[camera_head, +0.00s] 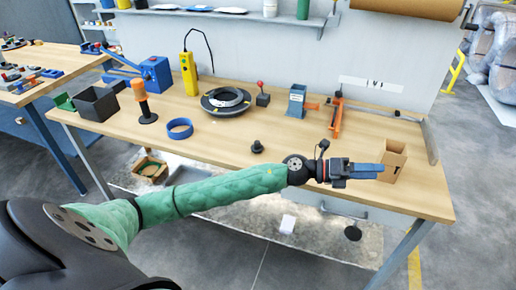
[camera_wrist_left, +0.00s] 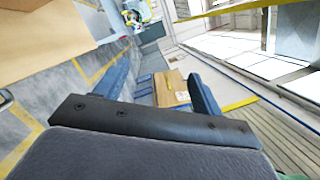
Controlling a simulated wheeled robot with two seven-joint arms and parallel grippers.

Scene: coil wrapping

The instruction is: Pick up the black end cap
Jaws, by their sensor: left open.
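The black end cap (camera_head: 257,147) appears to be the small dark knobbed piece on the front part of the wooden table, left of my left gripper. My left gripper (camera_head: 368,171) reaches in over the table's front right, beside a small open cardboard box. Its jaws are open and apart from the end cap. In the left wrist view the two blue fingers of my left gripper (camera_wrist_left: 162,84) stand wide apart with nothing between them. The end cap does not show in that view. My right gripper is not in view.
On the table (camera_head: 225,160) are a blue ring (camera_head: 179,129), a black coil disc (camera_head: 226,101), an orange-handled tool (camera_head: 145,103), a black bin (camera_head: 96,103) and the cardboard box (camera_head: 393,158). An orange clamp (camera_head: 337,115) stands at the back right. Bare tabletop surrounds the end cap.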

